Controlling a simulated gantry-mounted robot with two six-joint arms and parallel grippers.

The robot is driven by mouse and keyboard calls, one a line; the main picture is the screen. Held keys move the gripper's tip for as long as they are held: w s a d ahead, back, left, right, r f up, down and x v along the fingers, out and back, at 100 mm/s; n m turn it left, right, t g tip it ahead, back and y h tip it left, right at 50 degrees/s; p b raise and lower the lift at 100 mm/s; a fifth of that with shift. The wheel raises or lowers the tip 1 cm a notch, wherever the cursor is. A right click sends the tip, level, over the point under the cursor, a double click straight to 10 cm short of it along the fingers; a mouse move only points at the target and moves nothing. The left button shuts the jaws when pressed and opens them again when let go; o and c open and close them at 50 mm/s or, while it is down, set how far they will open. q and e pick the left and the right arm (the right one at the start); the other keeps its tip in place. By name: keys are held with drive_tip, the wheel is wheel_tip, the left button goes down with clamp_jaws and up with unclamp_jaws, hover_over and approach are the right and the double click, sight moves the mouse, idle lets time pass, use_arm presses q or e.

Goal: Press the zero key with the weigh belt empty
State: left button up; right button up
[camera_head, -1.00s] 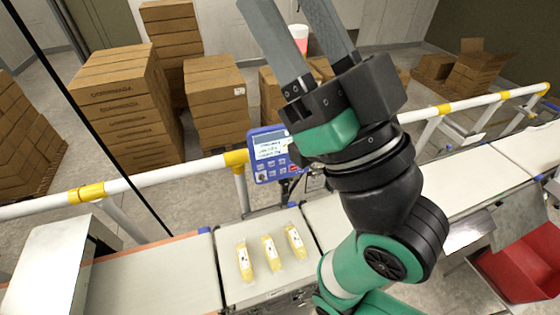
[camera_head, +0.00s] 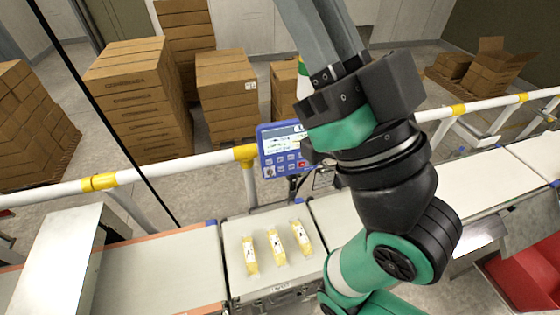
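The blue weighing terminal (camera_head: 268,150) with a lit display and keypad is mounted at the rail behind the belt. My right gripper's forearm covers its right part. One key is red; the key labels are too small to read. The weigh belt (camera_head: 238,232) is the short white section in front of it. Three yellow packs lie on it: left (camera_head: 249,256), middle (camera_head: 276,247) and right (camera_head: 301,238). My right gripper (camera_head: 322,22) points up, above and right of the terminal. Its grey fingers lie close together, with nothing seen between them; their tips are cut off. My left gripper is not in view.
A white and yellow rail (camera_head: 150,180) runs behind the belts. The infeed belt (camera_head: 160,272) on the left and the outfeed belt (camera_head: 470,182) on the right look clear. A red bin (camera_head: 525,268) stands at lower right. Cardboard box stacks (camera_head: 140,95) stand behind the rail.

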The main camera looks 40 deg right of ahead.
clamp_jaws()
idle(1.3)
